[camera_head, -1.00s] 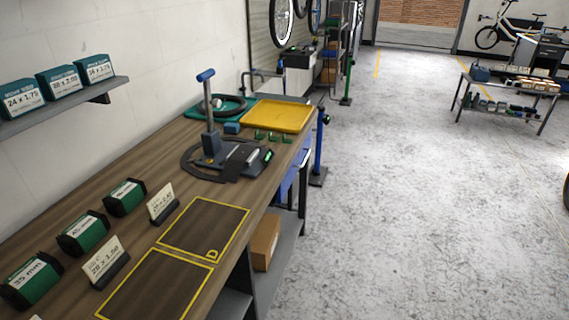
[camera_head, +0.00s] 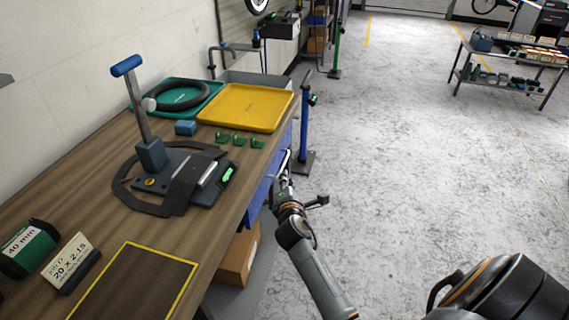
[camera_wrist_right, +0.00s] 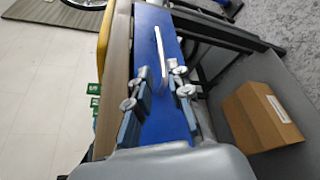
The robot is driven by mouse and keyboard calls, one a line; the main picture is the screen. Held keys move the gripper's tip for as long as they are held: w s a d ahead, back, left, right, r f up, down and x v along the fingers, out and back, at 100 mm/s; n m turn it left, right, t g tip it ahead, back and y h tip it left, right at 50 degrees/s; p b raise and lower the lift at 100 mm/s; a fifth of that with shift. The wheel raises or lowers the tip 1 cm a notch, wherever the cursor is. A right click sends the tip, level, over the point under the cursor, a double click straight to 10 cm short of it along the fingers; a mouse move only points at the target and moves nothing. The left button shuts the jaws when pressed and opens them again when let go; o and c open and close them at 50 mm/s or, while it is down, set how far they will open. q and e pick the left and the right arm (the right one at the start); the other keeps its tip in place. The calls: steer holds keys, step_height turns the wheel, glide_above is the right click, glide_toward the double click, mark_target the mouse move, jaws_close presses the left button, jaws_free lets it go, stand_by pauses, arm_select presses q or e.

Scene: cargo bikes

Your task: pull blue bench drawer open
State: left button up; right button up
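The blue bench drawer (camera_head: 256,207) is set under the wooden workbench top on its right side, and it looks closed. In the right wrist view its blue front (camera_wrist_right: 152,115) carries a silver bar handle (camera_wrist_right: 159,48). My right gripper (camera_head: 284,180) is beside the drawer front in the head view. In the right wrist view the right gripper (camera_wrist_right: 160,88) is open, its fingers apart, with the handle's near end close to the gap between them. I cannot tell whether they touch it. The left gripper is not in view.
A cardboard box (camera_head: 238,254) sits on the shelf below the drawer. A blue stand (camera_head: 304,125) rises from the floor beyond the gripper. A yellow tray (camera_head: 246,107) and a tool with a blue-topped post (camera_head: 140,110) are on the bench.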

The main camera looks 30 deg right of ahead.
glide_toward(284, 161)
steer(key=x, duration=0.5)
steer(key=b+x, duration=0.1)
steer(key=x, duration=0.1)
steer(key=b+x, duration=0.1)
steer(key=x, duration=0.1)
steer(key=shift+w+d+f, duration=0.15)
steer(key=shift+d+f, duration=0.05)
steer(key=shift+f, duration=0.2)
steer(key=shift+w+d, duration=0.15)
steer(key=shift+w, duration=0.1)
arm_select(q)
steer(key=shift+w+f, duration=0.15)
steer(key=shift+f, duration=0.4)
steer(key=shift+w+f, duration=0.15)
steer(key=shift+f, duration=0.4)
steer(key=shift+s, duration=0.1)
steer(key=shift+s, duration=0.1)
arm_select(e)
steer(key=shift+c, duration=0.5)
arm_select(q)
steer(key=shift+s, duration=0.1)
arm_select(e)
jaws_close()
